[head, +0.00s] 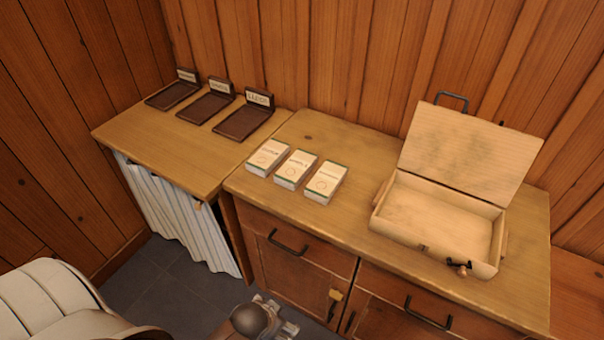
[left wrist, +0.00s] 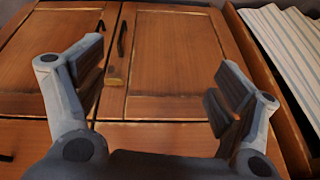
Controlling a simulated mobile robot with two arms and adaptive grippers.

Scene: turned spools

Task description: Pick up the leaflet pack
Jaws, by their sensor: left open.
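Three small white packs with green edges lie in a row on the wooden cabinet top in the head view: a left pack (head: 268,157), a middle pack (head: 296,169) and a right pack (head: 326,181). Their print is too small to tell which is the leaflet pack. My left gripper (left wrist: 160,88) is open and empty in the left wrist view, facing the cabinet doors. In the head view, part of my left arm shows at the bottom edge, below the cabinet top and apart from the packs. My right gripper is not in view.
An open wooden case (head: 440,222) with a raised lid stands right of the packs. Several dark labelled holders, including one at the right (head: 243,122), stand on the left table (head: 160,140). A striped curtain (head: 180,215) hangs below. Cabinet top (head: 345,230) is bare before the packs.

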